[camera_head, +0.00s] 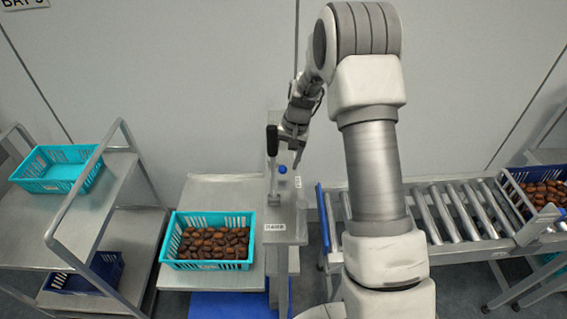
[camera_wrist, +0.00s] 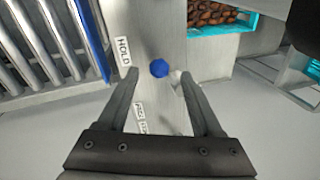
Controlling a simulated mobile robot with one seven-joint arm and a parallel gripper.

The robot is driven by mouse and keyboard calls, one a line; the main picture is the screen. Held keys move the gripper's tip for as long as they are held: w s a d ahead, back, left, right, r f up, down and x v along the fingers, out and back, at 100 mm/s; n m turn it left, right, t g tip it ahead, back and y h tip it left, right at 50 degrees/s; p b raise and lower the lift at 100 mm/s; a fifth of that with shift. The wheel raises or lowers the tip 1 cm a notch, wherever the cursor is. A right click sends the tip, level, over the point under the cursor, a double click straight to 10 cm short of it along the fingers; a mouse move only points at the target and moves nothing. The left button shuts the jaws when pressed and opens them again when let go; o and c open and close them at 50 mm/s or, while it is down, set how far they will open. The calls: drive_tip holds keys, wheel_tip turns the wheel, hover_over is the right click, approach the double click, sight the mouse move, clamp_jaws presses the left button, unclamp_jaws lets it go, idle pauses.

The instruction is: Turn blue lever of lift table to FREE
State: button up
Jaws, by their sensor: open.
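The lever's blue knob (camera_head: 282,169) shows on the grey post (camera_head: 290,215) beside the lift table (camera_head: 185,279). In the wrist view the blue knob (camera_wrist: 159,68) lies near a white HOLD label (camera_wrist: 123,51). A second, slanted label (camera_wrist: 139,113) is too small to read surely. The lever's arm is mostly hidden, so its exact angle is unclear. My gripper (camera_head: 290,158) is over the post, pointing down. In the wrist view my gripper (camera_wrist: 160,75) is open, its fingertips on either side of the knob in the picture; contact cannot be told.
A turquoise crate (camera_head: 166,255) of dates stands on the lift table. A roller conveyor (camera_head: 322,215) lies right, with another crate of dates (camera_head: 510,188) at its far end. A cart (camera_head: 120,205) at left holds an empty turquoise crate (camera_head: 50,187) and a dark blue crate (camera_head: 105,266).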

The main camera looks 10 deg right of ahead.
sight(278, 167)
drive_tip(key=shift+w+a+f, duration=0.1)
drive_tip(key=shift+a+f, duration=0.05)
drive_tip(key=shift+f, duration=0.55)
drive_tip(key=shift+a+f, duration=0.1)
drive_tip(key=shift+f, duration=0.55)
drive_tip(key=shift+c, duration=0.2)
clamp_jaws()
